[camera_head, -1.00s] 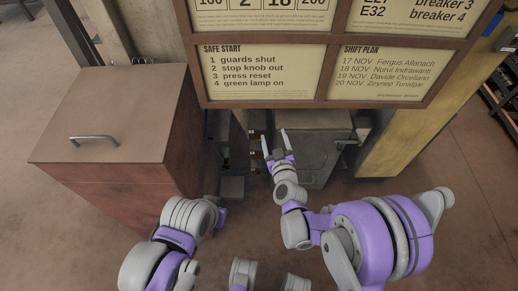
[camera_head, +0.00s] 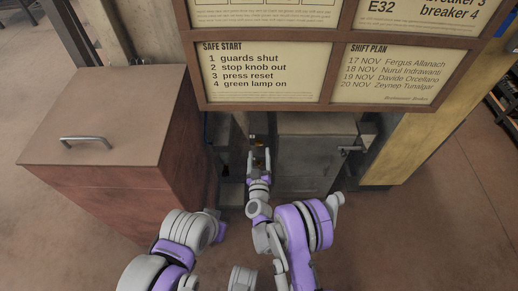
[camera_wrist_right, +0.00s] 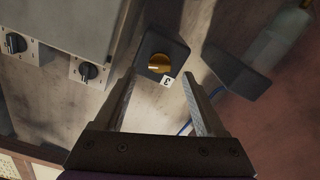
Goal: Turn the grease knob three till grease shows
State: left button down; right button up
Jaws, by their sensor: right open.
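In the right wrist view, an orange-yellow knob (camera_wrist_right: 159,64) sits on a dark square block. A white label (camera_wrist_right: 167,81) with an upturned 3 is beside it, at the block's edge. My right gripper (camera_wrist_right: 163,92) is open, one finger on each side of the block's lower part, with nothing between the pads. The knob lies just beyond the fingertips; I cannot tell the exact distance. In the head view my right gripper (camera_head: 258,160) reaches into the gap between two cabinets. I see no clear grease. My left arm shows low in the head view, but its fingers do not.
A grey cabinet (camera_head: 305,160) stands right of the gap, and a reddish-brown cabinet (camera_head: 120,180) stands left. A signboard (camera_head: 265,75) hangs above. In the right wrist view, black knobs (camera_wrist_right: 88,70) sit on a grey housing, and a dark plate (camera_wrist_right: 235,70) is at right.

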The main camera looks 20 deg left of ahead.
aim_at(259, 143)
jog(key=shift+x, duration=1.65)
grip_shut()
